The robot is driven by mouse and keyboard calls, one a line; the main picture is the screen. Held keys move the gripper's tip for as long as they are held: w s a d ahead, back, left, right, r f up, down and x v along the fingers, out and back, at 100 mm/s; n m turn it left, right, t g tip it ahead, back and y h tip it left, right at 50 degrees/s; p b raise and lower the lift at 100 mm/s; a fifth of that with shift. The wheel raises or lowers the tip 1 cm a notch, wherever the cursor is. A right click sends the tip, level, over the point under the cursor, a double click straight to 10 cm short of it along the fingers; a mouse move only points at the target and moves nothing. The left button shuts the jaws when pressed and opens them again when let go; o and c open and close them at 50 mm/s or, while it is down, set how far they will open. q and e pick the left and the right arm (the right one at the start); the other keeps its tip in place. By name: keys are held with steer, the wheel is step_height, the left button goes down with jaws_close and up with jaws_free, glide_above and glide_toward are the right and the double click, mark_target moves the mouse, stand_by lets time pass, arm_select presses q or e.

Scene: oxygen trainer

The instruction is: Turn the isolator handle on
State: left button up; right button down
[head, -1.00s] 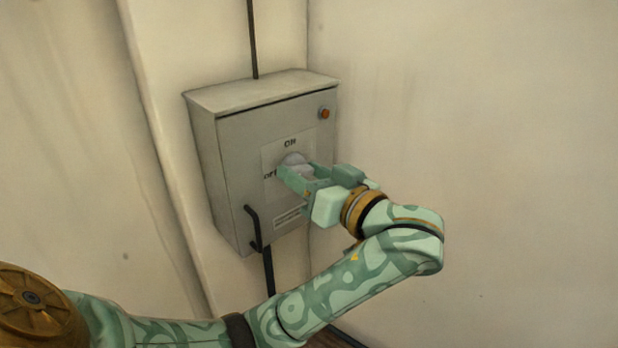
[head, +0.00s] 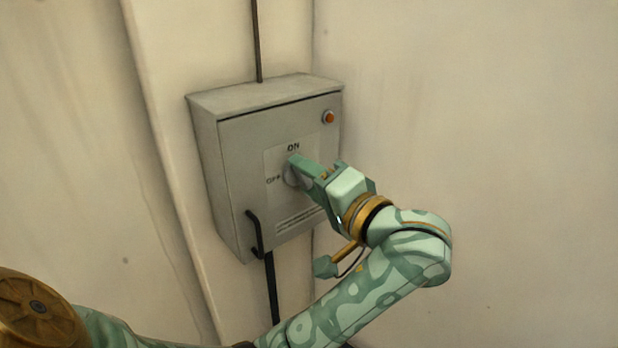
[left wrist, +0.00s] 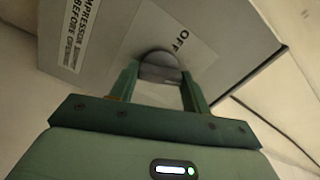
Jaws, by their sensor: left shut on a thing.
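The isolator box (head: 235,150) is a grey cabinet on the wall, with a white label plate marked ON at the top and OFF at the left. The round grey isolator handle (head: 291,174) sits at the middle of the plate, partly hidden by my left gripper (head: 297,166). In the left wrist view the handle (left wrist: 160,66) lies between the two green fingers of the left gripper (left wrist: 160,82), which is shut on it. The OFF mark shows just beyond the handle there. The exact handle angle is hard to tell. My right gripper is not in view.
An orange-red lamp (head: 328,117) is at the box's upper right. A black bar handle (head: 254,235) is on the door's lower left. Conduit (head: 257,45) runs up from the box and another runs down. The wall to the right is bare.

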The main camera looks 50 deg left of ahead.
arm_select(q)
steer(key=shift+m, duration=0.8)
steer(key=shift+m+p, duration=0.5)
steer(key=shift+m, duration=0.8)
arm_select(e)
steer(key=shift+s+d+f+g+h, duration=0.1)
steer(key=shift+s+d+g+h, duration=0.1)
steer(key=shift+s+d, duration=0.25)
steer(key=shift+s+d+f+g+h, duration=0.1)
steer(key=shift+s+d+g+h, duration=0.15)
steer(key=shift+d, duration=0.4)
arm_select(q)
steer(key=shift+f, duration=0.1)
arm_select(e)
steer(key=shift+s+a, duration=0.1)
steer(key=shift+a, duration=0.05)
arm_select(q)
steer(key=o, duration=1)
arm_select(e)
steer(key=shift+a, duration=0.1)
arm_select(q)
steer(key=shift+d, duration=0.15)
